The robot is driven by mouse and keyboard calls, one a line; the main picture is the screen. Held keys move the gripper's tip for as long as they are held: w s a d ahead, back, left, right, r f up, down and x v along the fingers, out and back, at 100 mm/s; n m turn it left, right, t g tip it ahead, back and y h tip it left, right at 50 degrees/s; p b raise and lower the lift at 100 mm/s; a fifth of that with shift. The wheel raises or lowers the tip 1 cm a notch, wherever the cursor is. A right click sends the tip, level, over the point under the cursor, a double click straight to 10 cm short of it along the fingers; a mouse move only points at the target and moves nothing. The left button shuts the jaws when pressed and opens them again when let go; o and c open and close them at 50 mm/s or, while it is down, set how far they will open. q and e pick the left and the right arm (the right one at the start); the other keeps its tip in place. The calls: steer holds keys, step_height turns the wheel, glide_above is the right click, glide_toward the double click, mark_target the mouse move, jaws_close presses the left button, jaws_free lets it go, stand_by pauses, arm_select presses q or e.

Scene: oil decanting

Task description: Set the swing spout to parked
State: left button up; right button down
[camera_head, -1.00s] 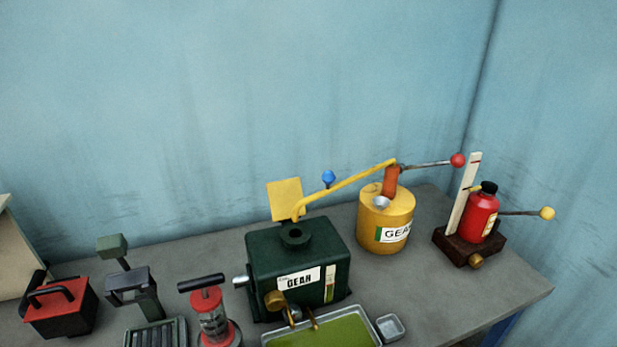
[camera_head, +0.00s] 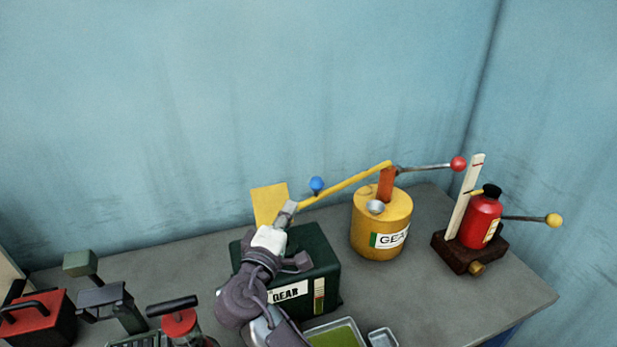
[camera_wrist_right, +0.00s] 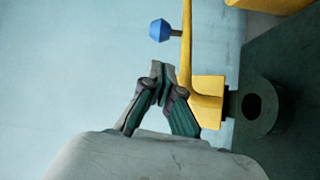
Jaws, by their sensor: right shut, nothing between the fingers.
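The yellow swing spout (camera_head: 345,184) reaches left from the top of the yellow gear-oil can (camera_head: 372,235), its outlet end at the green GEAR box (camera_head: 318,255). A blue knob (camera_head: 317,184) stands on the spout; it also shows in the right wrist view (camera_wrist_right: 159,30). My right gripper (camera_head: 290,209) is shut and empty, beside the spout's outlet end and left of the knob. In the wrist view its fingertips (camera_wrist_right: 164,83) lie close to the spout (camera_wrist_right: 186,55); I cannot tell whether they touch. My left gripper is out of view.
A yellow plate (camera_head: 268,204) stands behind the box's round filler opening (camera_wrist_right: 253,104). A red-knobbed lever (camera_head: 458,164) extends right from the can. A red bottle (camera_head: 482,220) stands on a brown base at right. Red and green tools fill the left front.

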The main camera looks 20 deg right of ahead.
arm_select(q)
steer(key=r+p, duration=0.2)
steer(key=p, duration=0.1)
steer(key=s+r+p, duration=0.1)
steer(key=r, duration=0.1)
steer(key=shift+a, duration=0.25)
arm_select(e)
steer(key=x, duration=0.9)
steer(key=shift+r, duration=0.35)
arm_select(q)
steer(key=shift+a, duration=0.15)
arm_select(e)
steer(key=shift+a, duration=0.1)
